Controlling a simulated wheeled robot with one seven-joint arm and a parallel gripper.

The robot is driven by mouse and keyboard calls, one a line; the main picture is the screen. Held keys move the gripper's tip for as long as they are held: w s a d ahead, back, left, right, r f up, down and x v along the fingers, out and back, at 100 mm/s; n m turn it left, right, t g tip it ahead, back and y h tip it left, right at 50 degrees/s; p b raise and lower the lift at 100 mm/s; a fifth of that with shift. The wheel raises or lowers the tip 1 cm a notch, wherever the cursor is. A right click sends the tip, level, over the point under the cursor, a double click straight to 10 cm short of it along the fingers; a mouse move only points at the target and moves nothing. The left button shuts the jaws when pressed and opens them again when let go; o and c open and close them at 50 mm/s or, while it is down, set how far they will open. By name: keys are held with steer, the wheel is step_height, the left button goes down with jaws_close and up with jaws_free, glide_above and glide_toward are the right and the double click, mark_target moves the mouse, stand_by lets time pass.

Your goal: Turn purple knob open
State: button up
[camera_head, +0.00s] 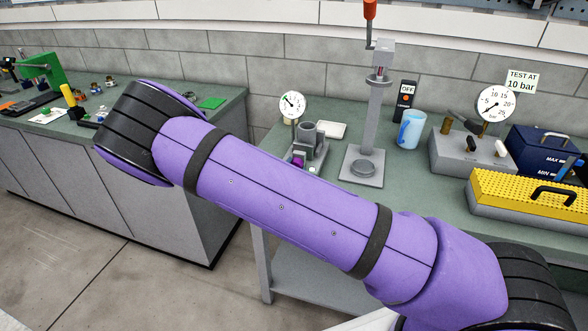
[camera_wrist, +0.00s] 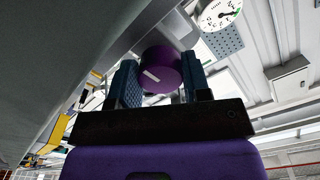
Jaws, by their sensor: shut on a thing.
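The purple knob (camera_wrist: 168,62) is a round cap with a short white mark, which slants slightly from horizontal in the wrist view. My gripper (camera_wrist: 160,76) is shut on the knob, with one blue textured finger at each side of it. In the head view, the purple knob (camera_head: 298,160) shows small and partly hidden at the front of a grey fitting (camera_head: 313,146) on the green bench. My gripper cannot be made out in the head view, where my purple arm crosses the middle. A round gauge (camera_head: 292,105) stands by the fitting.
A grey press stand (camera_head: 374,120) with a red handle is right of the fitting. A white tray (camera_head: 330,130) lies behind. A second bench (camera_head: 215,122) is at left.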

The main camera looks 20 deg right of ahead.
steer(key=shift+a, duration=0.1)
steer(key=o, duration=0.9)
steer(key=v, duration=1)
steer(key=shift+s+a, duration=0.2)
steer(key=shift+s, duration=0.15)
